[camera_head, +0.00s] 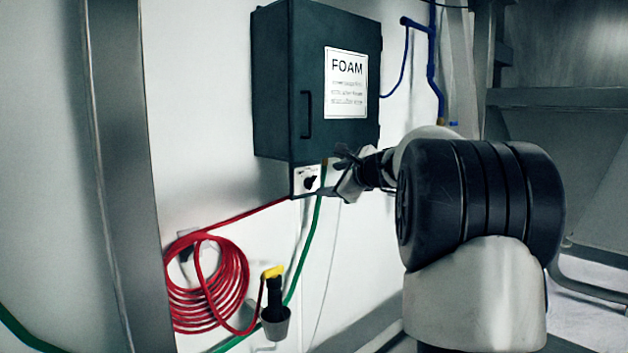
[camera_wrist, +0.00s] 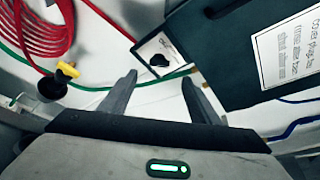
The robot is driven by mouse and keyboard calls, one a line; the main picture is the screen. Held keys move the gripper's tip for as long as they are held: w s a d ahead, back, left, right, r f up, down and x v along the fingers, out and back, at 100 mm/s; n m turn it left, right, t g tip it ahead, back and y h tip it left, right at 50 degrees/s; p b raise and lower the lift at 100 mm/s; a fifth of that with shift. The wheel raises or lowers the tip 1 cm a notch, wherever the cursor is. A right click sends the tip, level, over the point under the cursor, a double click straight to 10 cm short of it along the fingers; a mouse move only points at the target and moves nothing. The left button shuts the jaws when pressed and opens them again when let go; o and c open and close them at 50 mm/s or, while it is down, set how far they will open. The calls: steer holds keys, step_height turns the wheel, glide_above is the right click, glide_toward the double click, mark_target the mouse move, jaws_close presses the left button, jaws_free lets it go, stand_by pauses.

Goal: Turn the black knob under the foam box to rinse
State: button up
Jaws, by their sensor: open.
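The dark foam box (camera_head: 275,85) hangs on the white wall with a "FOAM" label. Under its lower left corner is a small white plate with the black knob (camera_head: 311,183). In the wrist view the knob (camera_wrist: 158,60) sits on its plate beyond the fingertips, a little left of the midline between them. My gripper (camera_head: 338,172) is just right of the knob in the head view; in the wrist view my gripper (camera_wrist: 160,80) is open, its two fingers apart and nothing between them but wall and green hose. The knob's printed positions are too small to read.
A coiled red hose (camera_head: 190,290) hangs on the wall at lower left, beside a black and yellow nozzle (camera_head: 272,290) in a grey cup. A green hose (camera_head: 305,245) runs down from below the box. Blue piping (camera_head: 432,60) is right of the box.

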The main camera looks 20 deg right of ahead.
mark_target(313, 182)
steer(key=p+x, duration=0.2)
steer(key=x, duration=0.8)
steer(key=shift+p, duration=0.3)
steer(key=c, duration=1.1)
steer(key=shift+o, duration=0.2)
steer(key=shift+f, duration=0.1)
